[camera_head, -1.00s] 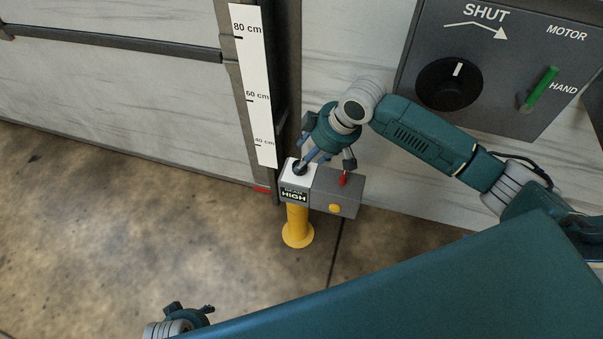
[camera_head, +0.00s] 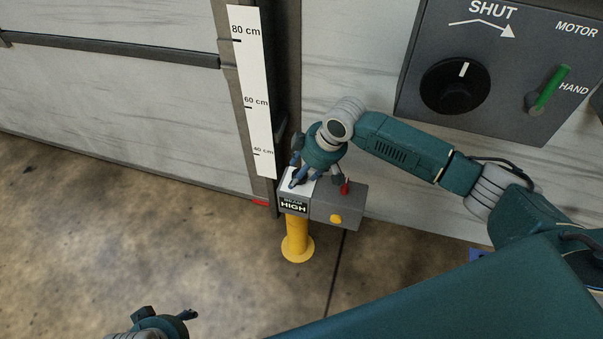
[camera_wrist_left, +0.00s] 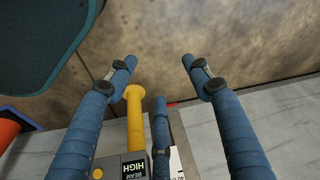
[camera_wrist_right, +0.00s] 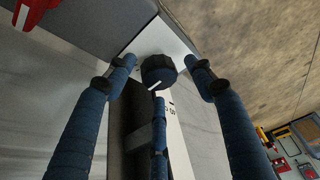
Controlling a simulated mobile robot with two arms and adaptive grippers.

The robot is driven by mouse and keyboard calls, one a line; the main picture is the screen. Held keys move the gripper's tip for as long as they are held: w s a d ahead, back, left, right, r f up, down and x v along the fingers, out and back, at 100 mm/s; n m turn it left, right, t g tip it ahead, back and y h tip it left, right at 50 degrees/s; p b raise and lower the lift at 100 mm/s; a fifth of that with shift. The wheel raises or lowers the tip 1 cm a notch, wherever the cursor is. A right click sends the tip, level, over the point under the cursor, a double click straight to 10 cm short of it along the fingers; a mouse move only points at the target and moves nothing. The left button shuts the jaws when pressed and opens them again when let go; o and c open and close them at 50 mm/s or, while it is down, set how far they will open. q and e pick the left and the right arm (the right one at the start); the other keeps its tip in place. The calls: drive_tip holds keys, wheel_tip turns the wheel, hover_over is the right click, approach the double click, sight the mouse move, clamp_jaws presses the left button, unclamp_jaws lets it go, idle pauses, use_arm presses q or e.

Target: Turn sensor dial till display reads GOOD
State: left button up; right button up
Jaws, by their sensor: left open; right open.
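The sensor box stands on a yellow post (camera_head: 297,240). Its display (camera_head: 292,205) reads BEAM HIGH and also shows upside down in the left wrist view (camera_wrist_left: 134,168). The black dial (camera_wrist_right: 158,72) with a white mark sits on the box's white top plate (camera_wrist_right: 150,35); my fingers mostly hide it in the head view. My right gripper (camera_wrist_right: 158,64) is open above the dial, fingers on either side; contact cannot be told. It also shows in the head view (camera_head: 299,178). My left gripper (camera_head: 168,318) is open and empty, low in the head view, well apart from the box.
A red lever (camera_head: 345,187) and a yellow button (camera_head: 336,219) are on the grey box part beside the display. A large panel (camera_head: 490,70) with a SHUT knob and green handle is on the wall. A height scale (camera_head: 252,95) stands behind the post. Floor at left is clear.

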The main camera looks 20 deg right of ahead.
use_arm(q)
drive_tip(key=shift+r, duration=0.1)
use_arm(e)
drive_tip(key=shift+a, duration=0.1)
drive_tip(key=c, duration=1.1)
